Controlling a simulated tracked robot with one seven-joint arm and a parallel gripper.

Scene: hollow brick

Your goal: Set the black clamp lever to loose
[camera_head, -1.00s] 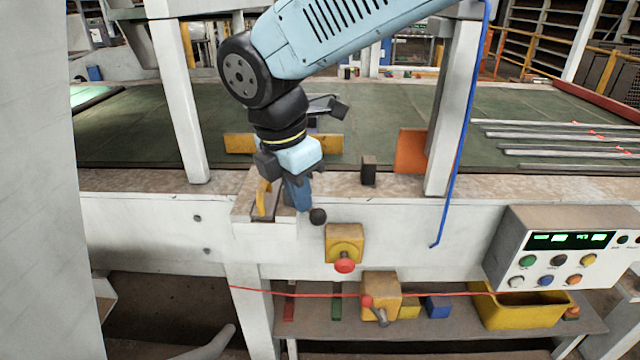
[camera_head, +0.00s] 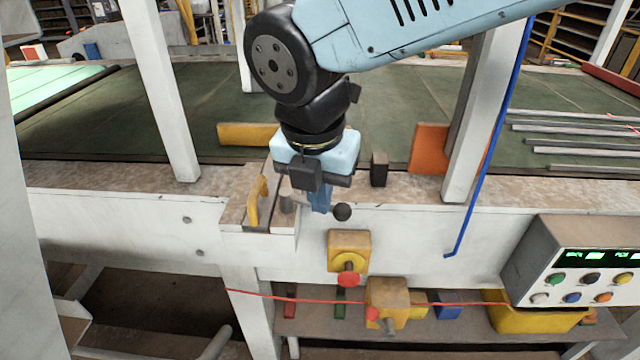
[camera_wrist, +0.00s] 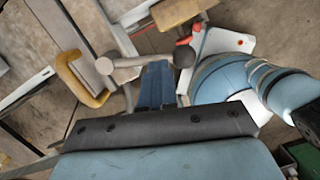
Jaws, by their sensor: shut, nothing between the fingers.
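The clamp lever has a grey arm and a round black knob (camera_head: 342,211). It sits on the rail beside a yellow handle (camera_head: 253,201). In the wrist view the lever arm (camera_wrist: 135,61) runs from a rounded pivot to the black knob (camera_wrist: 184,54) at its right end. My gripper (camera_head: 320,208) is shut and empty, its blue fingers pointing down at the lever just left of the knob. In the wrist view my gripper (camera_wrist: 157,66) is right at the lever arm; I cannot tell whether it touches. The label for loose is not readable.
A yellow box with a red button (camera_head: 348,279) is below the knob. A black block (camera_head: 379,169) and an orange plate (camera_head: 428,148) stand to the right on the bench. A white post (camera_head: 468,120) and a hanging blue hose (camera_head: 490,160) are further right.

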